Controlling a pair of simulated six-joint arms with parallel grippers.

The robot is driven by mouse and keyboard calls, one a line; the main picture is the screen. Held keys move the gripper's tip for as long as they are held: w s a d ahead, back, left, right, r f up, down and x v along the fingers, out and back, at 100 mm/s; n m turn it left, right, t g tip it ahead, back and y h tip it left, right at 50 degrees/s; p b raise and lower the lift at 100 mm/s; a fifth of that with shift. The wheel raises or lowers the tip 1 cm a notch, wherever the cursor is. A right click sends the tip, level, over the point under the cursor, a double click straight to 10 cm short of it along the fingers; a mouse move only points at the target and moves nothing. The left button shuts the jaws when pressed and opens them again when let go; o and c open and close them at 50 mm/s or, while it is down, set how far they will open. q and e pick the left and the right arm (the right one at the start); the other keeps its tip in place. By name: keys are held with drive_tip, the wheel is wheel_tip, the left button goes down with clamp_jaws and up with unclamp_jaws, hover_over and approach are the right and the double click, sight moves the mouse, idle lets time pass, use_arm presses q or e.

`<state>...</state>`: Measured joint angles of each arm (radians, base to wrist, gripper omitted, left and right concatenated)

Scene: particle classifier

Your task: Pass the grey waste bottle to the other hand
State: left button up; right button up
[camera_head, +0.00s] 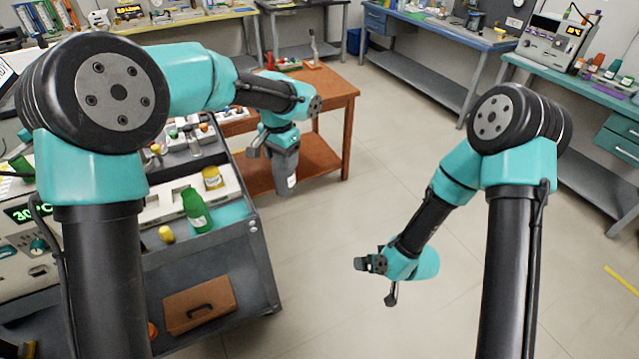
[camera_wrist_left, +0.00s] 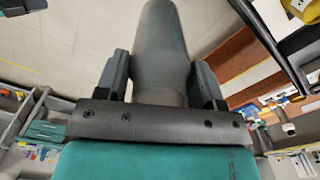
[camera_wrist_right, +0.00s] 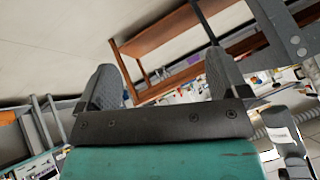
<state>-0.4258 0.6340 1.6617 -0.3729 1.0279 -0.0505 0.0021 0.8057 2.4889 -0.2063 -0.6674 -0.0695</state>
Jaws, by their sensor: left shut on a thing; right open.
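The grey waste bottle (camera_head: 286,168) hangs below my left gripper (camera_head: 272,145) in the head view, over the floor beside the cart. A small white label shows near its lower end. In the left wrist view the bottle (camera_wrist_left: 160,50) lies between the two fingers of my left gripper (camera_wrist_left: 160,78), which is shut on it. My right gripper (camera_head: 376,281) is open and empty, lower and to the right of the bottle, well apart from it. In the right wrist view the fingers of my right gripper (camera_wrist_right: 165,80) stand wide apart with nothing between them.
A wooden table (camera_head: 335,92) stands behind my left gripper. The floor between the arms is clear.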

drive_tip(key=w+a+r+n+t+y, duration=0.2)
drive_tip(key=w+a+r, duration=0.15)
drive_tip(key=r, duration=0.25)
drive_tip(key=w+a+r+n+t+y, duration=0.2)
drive_tip(key=w+a+r, duration=0.1)
drive_tip(key=a+r, duration=0.3)
drive_tip(key=n+t+y, duration=0.2)
drive_tip(key=n+y, duration=0.2)
drive_tip(key=y, duration=0.1)
approach(283, 171)
drive_tip(key=d, duration=0.2)
drive_tip(key=shift+w+r, duration=0.1)
drive_tip(key=shift+w, duration=0.4)
drive_tip(key=x, duration=1.2)
drive_tip(key=shift+f, duration=0.3)
drive_tip(key=shift+c, duration=0.4)
drive_tip(key=c, duration=0.9)
use_arm(q)
drive_tip(key=o, duration=1.3)
use_arm(e)
drive_tip(key=shift+c, duration=0.5)
